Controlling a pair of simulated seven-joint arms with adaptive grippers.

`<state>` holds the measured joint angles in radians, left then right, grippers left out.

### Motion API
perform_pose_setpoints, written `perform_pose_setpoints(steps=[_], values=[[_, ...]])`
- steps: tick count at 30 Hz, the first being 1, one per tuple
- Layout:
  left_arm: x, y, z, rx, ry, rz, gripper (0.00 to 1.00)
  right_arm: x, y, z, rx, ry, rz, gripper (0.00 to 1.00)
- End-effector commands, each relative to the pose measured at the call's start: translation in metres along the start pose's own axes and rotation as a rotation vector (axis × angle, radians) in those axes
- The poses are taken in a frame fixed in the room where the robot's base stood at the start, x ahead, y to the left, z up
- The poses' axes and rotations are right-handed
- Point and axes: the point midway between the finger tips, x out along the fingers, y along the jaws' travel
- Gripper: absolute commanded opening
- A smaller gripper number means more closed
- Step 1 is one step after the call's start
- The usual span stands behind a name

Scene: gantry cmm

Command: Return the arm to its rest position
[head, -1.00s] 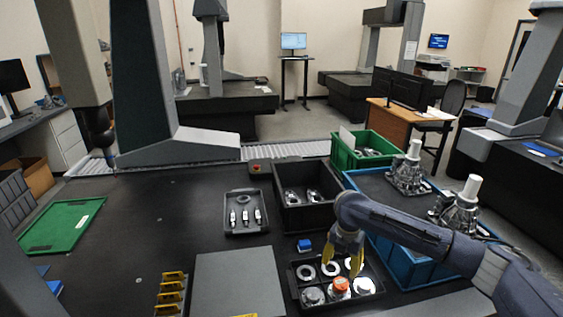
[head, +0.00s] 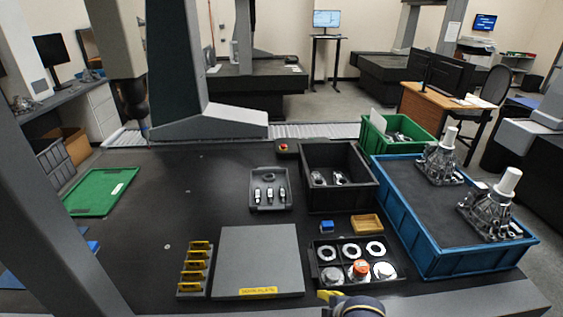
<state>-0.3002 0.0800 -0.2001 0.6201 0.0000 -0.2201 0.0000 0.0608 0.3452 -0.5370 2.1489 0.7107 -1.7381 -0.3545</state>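My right arm shows only as a small piece at the bottom edge of the head view. The tray holds several metal rings and round parts, one with an orange top (head: 359,269). My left gripper is not in view.
A grey plate (head: 260,258) and yellow rack (head: 195,267) stand left of the tray. A small tan tray (head: 366,224), blue block (head: 327,227), black bin (head: 338,158), green bin (head: 398,133) and blue crate (head: 440,261) are behind and right. The table's left-middle is largely clear.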

Motion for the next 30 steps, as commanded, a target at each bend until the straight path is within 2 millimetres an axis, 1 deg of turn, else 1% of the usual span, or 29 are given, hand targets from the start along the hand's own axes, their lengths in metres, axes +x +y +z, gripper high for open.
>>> perform_pose_setpoints(steps=[1, 5, 8, 9, 12, 15, 21, 30], values=[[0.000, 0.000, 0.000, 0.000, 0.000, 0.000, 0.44, -0.006, -0.012, 0.005, 0.065, -0.014, 0.018, 0.62], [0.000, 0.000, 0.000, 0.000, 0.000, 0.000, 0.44, -0.023, -0.033, 0.031, 0.232, -0.078, 0.086, 0.62], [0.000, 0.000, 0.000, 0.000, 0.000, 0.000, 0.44, -0.041, -0.051, 0.055, 0.358, -0.141, 0.138, 0.62], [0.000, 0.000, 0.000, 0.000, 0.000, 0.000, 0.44, -0.049, -0.058, 0.066, 0.405, -0.170, 0.159, 0.62], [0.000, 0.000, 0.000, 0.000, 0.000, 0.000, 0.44, -0.067, -0.073, 0.090, 0.497, -0.234, 0.205, 0.62], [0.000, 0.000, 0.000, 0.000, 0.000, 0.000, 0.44, -0.083, -0.086, 0.109, 0.561, -0.287, 0.240, 0.62], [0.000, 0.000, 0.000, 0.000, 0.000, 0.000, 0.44, -0.109, -0.106, 0.138, 0.650, -0.374, 0.293, 0.62], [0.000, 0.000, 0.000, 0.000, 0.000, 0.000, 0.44, -0.147, -0.133, 0.172, 0.741, -0.490, 0.359, 0.62]])
